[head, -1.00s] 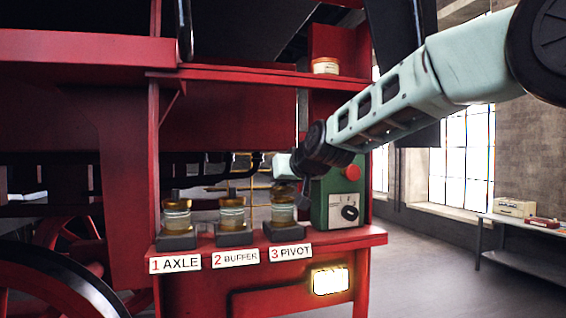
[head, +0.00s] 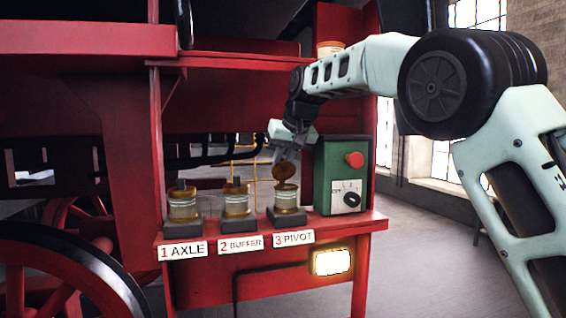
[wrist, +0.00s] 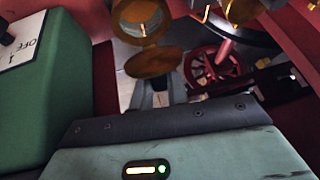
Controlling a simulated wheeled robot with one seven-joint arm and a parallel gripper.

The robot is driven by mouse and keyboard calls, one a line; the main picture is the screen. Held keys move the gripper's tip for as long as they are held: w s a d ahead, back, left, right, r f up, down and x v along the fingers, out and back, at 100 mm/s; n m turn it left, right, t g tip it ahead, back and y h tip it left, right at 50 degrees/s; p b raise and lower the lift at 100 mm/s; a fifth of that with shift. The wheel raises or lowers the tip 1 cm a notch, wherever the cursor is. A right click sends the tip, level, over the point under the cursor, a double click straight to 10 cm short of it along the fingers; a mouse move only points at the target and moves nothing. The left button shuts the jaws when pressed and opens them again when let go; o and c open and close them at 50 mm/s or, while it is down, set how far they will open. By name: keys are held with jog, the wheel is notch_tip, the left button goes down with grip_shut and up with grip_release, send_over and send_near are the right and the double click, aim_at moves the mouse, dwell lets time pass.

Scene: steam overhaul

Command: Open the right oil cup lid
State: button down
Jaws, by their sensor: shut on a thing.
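The right oil cup (head: 286,199), above the label 3 PIVOT, is a glass and brass cup on a dark block on the red shelf. Its round brass lid (head: 284,173) stands tilted up above the rim. My gripper (head: 286,154) is just above and behind the lid, shut on it. In the wrist view the lid (wrist: 155,62) is just beyond my gripper (wrist: 160,88), with the open cup (wrist: 140,22) past it. The fingers partly hide behind the lid, so the exact grip point is unclear.
A green control box (head: 340,175) with a red button and dial stands close right of the cup. The cups labelled 2 BUFFER (head: 236,202) and 1 AXLE (head: 183,205) stand to the left, lids down. A red ledge (head: 240,70) runs above.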

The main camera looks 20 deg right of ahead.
jog(key=shift+w, duration=0.1)
dwell(0.5)
jog(key=c, duration=1.4)
grip_release()
jog(key=shift+c, duration=0.2)
jog(key=shift+r, duration=0.1)
jog(key=b+v, duration=0.1)
jog(key=v, duration=1.6)
jog(key=shift+w+r+b, duration=0.25)
jog(key=shift+b, duration=0.1)
jog(key=shift+o, duration=0.4)
jog(key=shift+d, duration=0.1)
